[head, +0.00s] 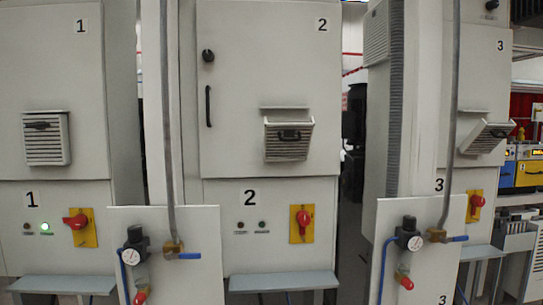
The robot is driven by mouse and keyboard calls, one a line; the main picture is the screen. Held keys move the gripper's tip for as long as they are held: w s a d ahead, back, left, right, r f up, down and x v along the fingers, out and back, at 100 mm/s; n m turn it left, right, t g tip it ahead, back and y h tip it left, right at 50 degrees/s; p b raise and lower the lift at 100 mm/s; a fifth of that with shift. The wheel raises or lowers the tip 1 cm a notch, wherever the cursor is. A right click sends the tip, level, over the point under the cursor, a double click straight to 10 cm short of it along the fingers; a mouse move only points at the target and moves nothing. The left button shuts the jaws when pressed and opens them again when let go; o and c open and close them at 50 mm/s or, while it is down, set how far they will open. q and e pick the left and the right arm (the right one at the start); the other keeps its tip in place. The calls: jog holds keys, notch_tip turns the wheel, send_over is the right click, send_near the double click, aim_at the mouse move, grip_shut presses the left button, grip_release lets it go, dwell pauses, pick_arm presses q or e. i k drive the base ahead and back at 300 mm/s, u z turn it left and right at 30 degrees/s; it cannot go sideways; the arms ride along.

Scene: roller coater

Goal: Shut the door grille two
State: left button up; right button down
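Door grille two (288,146) is a light grey louvred panel with a dark handle at its top, low on the door of cabinet 2 (250,50). Its upper edge looks tilted outward from the door, so it appears partly open. A narrow ledge (285,107) is above it. The cabinet 2 door itself looks closed, with a black handle (208,106) and a round black knob (208,56) at its left. Neither of my grippers is in view.
Cabinet 1's grille (46,140) looks nearly flush; cabinet 3's grille (486,136) is tilted out. Panels with valves and gauges (165,250) (420,255) and vertical pipes stand in front. A grey shelf (282,281) juts out below cabinet 2.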

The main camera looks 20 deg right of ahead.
aim_at(282, 141)
jog(key=u, duration=0.5)
jog(key=i, duration=1)
jog(key=z, duration=0.3)
